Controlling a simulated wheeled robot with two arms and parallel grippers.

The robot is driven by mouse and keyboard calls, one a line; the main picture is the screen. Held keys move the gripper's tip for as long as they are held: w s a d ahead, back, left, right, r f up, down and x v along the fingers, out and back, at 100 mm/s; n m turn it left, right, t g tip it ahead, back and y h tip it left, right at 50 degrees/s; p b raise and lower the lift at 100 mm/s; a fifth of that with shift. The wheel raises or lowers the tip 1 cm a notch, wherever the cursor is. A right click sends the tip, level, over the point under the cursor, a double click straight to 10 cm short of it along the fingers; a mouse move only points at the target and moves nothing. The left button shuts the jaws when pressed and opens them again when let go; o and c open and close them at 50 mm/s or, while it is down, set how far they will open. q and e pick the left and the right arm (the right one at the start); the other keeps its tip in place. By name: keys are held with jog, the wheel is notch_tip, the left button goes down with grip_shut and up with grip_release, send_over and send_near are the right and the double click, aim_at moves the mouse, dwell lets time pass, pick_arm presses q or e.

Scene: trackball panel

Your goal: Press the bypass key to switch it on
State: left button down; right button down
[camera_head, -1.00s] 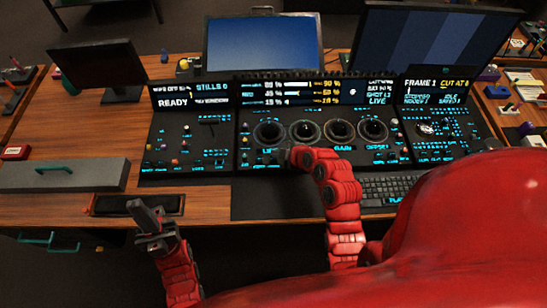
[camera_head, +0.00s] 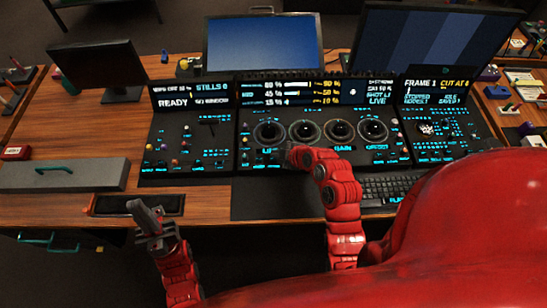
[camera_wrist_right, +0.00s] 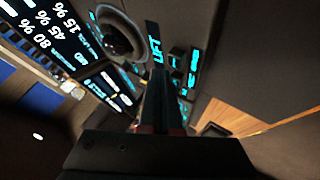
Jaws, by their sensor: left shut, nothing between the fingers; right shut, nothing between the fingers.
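The black trackball panel (camera_head: 330,108) spans the desk, with ringed trackballs in its middle section. My right gripper (camera_head: 291,156) is shut and empty at the front of this section, just below the leftmost trackballs. In the right wrist view its closed fingers (camera_wrist_right: 163,95) point at the panel beside the LIFT label (camera_wrist_right: 157,45) and small dark keys (camera_wrist_right: 180,62) with cyan lettering. I cannot read which key is bypass, and the fingers hide part of the panel. Whether they touch it cannot be told. My left gripper (camera_head: 148,215) is shut and empty in front of the desk's left side.
A keyboard (camera_head: 390,188) lies at the panel's front right. A grey box (camera_head: 63,176) with a teal handle and a black tray (camera_head: 136,205) are at the left. Monitors (camera_head: 263,43) stand behind the panel. A dark mat (camera_head: 270,200) lies in front.

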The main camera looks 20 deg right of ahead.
aim_at(277, 160)
dwell(0.4)
jog(key=shift+f+b, duration=0.4)
jog(key=shift+b, duration=0.45)
jog(key=shift+f+b, duration=0.55)
jog(key=shift+b, duration=0.2)
dwell(0.4)
jog(key=shift+r, duration=0.1)
dwell(0.3)
jog(key=shift+r, duration=0.85)
jog(key=shift+r+p, duration=0.5)
jog(key=shift+r, duration=1.95)
